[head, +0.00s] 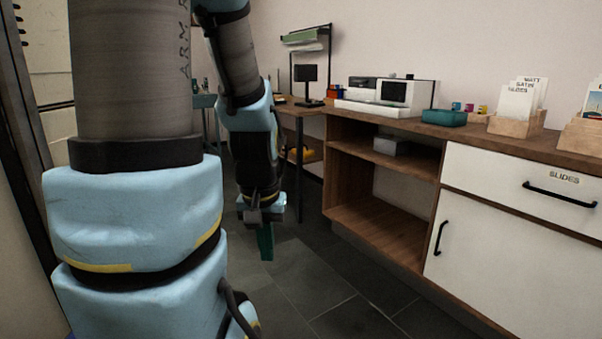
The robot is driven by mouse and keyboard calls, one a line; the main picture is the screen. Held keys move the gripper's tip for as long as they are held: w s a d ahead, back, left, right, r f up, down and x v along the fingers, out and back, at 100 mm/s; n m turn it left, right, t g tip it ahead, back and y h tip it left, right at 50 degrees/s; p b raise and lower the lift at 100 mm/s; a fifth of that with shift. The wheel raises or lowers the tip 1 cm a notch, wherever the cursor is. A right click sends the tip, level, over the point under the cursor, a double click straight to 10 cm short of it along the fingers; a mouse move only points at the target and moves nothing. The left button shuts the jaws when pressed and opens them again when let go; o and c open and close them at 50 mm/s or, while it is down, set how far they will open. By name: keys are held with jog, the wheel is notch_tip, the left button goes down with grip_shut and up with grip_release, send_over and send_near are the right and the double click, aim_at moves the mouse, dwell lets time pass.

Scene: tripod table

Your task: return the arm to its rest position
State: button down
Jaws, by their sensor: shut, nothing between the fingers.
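My arm fills the left of the head view, with large light-blue and grey links close to the camera. Its far part bends down to my gripper (265,238), which hangs pointing at the floor, left of the wooden shelf unit. The gripper is small in this view; it is shut, with nothing held. A narrow dark-green part shows at its lower end. The near links hide much of the left side of the room.
A counter (385,125) runs along the right wall above open shelves (375,222) and a white cabinet (500,263). It bears a white machine (400,93), a teal tray (444,117) and a wooden card box (515,124). The grey tiled floor (330,300) in front is clear.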

notch_tip(320, 180, up, 29)
jog(key=p, duration=2.7)
jog(key=shift+p, duration=0.3)
